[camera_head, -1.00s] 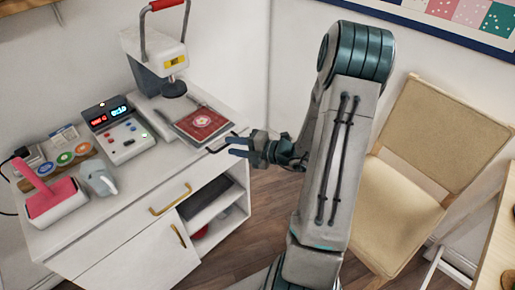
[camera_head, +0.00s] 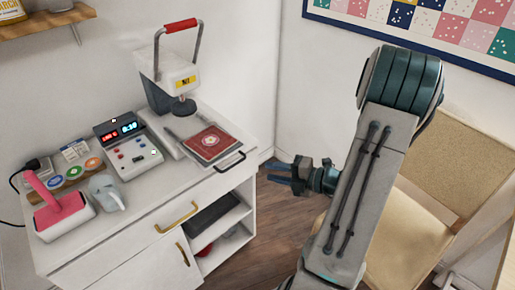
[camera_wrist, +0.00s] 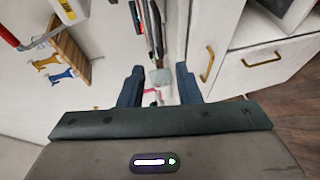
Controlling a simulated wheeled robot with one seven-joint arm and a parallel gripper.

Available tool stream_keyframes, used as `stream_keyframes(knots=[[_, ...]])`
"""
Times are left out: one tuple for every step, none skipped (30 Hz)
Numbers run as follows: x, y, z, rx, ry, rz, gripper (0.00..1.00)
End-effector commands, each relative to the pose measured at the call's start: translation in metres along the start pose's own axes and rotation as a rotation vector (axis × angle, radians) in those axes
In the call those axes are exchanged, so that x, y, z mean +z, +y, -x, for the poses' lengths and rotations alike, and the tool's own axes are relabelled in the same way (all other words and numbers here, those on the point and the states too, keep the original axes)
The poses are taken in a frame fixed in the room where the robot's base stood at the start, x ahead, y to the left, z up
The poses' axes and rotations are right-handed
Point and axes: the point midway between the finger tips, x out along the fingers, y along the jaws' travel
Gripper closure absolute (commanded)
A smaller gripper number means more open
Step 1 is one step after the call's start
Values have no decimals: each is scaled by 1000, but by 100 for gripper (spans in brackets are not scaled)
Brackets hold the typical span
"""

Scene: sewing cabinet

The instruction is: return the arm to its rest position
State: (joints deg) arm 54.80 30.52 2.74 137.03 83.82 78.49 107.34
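My gripper (camera_head: 287,177) is in the middle of the head view, in the air to the right of the white cabinet (camera_head: 130,240) and apart from it. My arm (camera_head: 365,180) rises on the right of the view, bent at a dark teal joint near the top. In the wrist view, the two blue fingers of my gripper (camera_wrist: 160,85) stand apart with nothing held between them. The cabinet, with its brass handle (camera_wrist: 208,65), shows beyond the fingers on the right of the wrist view.
On the cabinet stand a press with a red handle (camera_head: 181,26), a red patterned pad (camera_head: 210,142), a control box (camera_head: 127,148) and a pink-handled tool (camera_head: 50,195). A beige chair (camera_head: 440,175) stands behind my arm. Wood floor (camera_head: 268,220) is open between cabinet and arm.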

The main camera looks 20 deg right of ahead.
Motion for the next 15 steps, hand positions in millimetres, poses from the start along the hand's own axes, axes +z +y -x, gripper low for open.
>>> stream_keyframes(knots=[[0, 0, 0, 0, 0, 0, 70], [0, 0, 0, 0, 0, 0, 70], [0, 0, 0, 0, 0, 0, 70], [0, 0, 0, -1, 2, 3, 70], [-1, 1, -1, -3, 7, 10, 70], [-4, 3, -3, -10, 20, 31, 70], [-8, 5, -5, -18, 37, 59, 70], [-13, 8, -8, -30, 60, 97, 70], [-22, 12, -12, -50, 102, 165, 70], [-31, 15, -16, -67, 142, 229, 70], [-41, 19, -19, -84, 188, 305, 70], [-55, 24, -24, -108, 258, 419, 70], [-67, 28, -27, -124, 317, 515, 70], [-79, 31, -29, -139, 379, 615, 70], [-95, 34, -31, -154, 465, 752, 70]])
